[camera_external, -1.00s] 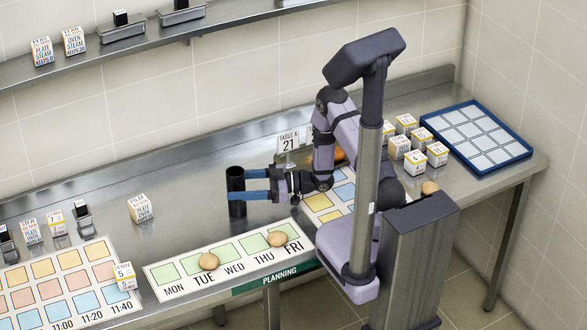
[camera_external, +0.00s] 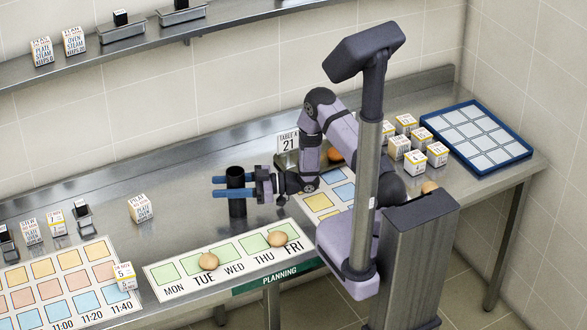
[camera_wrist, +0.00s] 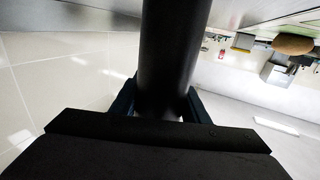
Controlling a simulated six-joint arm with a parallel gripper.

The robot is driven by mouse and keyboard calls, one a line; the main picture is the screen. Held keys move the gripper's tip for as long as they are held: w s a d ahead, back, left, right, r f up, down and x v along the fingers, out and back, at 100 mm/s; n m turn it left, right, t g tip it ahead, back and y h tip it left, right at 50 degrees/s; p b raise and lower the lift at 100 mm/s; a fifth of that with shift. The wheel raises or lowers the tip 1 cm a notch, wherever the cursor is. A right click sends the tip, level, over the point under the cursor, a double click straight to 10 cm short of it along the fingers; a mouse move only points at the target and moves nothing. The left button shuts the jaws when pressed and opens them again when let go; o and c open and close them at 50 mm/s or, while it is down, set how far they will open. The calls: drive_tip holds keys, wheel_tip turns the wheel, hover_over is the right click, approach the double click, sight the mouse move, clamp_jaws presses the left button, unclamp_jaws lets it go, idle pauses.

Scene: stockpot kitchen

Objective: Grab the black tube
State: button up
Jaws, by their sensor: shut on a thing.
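The black tube (camera_external: 237,204) stands upright on the steel counter, behind the weekday planning strip. My gripper (camera_external: 233,187) is level and comes at the tube from the right, with its blue fingers on either side of it at about mid height. The fingertips reach past the tube on the left. In the wrist view the tube (camera_wrist: 172,50) fills the middle, close to the palm, with a blue finger on each side. The gripper is shut on the tube. The tube's base appears to be at the counter.
The planning strip (camera_external: 190,267) with two egg-like objects (camera_external: 208,261) lies in front. A white label block (camera_external: 140,208) stands to the left. A table sign (camera_external: 288,143), several small boxes (camera_external: 398,147) and a blue tray (camera_external: 476,138) are to the right. Counter around the tube is clear.

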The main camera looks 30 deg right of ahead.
drive_tip(key=shift+r, duration=0.1)
wheel_tip(320, 180, up, 10)
drive_tip(key=b, duration=0.1)
drive_tip(key=shift+b, duration=0.4)
idle(0.4)
drive_tip(key=shift+d, duration=0.1)
